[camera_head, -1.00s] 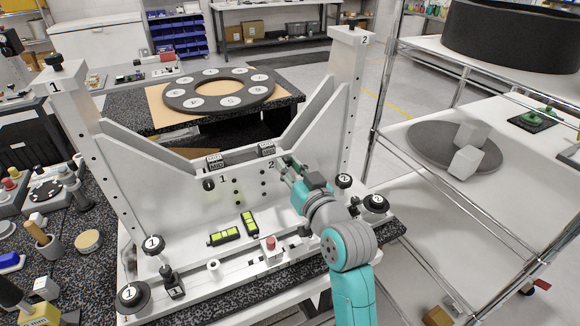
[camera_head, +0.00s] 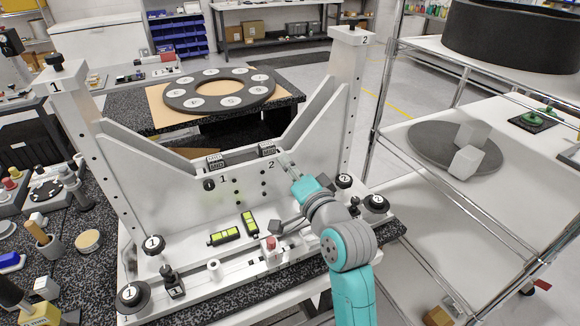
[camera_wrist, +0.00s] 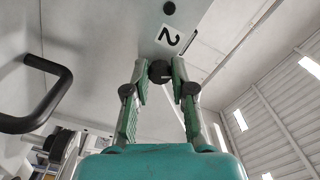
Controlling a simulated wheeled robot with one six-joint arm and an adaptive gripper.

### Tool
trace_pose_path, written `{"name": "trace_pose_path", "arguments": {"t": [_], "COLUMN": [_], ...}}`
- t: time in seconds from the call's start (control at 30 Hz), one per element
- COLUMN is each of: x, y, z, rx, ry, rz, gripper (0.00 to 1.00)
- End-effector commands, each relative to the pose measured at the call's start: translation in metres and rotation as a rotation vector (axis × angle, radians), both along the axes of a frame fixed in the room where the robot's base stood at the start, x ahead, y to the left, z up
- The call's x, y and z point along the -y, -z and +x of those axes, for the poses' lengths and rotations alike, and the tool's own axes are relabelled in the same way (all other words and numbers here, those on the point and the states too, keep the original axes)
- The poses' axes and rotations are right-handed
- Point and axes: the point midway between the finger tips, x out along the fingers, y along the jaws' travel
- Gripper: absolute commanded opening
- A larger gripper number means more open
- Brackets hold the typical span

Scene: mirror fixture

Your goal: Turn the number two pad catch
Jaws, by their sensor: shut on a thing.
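The number two pad catch (camera_wrist: 160,71) is a small dark round knob on the pale fixture plate. It shows in the wrist view just below a white label "2" (camera_wrist: 170,39), which looks rotated there. My gripper (camera_wrist: 160,80) has its two green-padded fingers on either side of the knob and is shut on it. In the head view my gripper (camera_head: 287,163) reaches the plate just right of the printed "2" (camera_head: 271,165), and its fingers hide the catch.
Two black-and-yellow level vials (camera_head: 224,236) lie on the fixture base (camera_head: 200,265). A red button (camera_head: 270,242) stands close to my wrist. Numbered black knobs (camera_head: 376,203) stand at the base's right. A wire shelf (camera_head: 400,150) borders the right side.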

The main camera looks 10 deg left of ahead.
Motion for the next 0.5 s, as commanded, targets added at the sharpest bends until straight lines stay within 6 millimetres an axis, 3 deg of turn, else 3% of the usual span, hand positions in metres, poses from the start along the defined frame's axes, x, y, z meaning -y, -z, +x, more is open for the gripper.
{"name": "trace_pose_path", "arguments": {"t": [0.5], "x": [0.0003], "y": [0.0], "z": [0.0003], "rx": [-0.199], "ry": [0.001], "rz": [0.293], "gripper": [0.0]}}
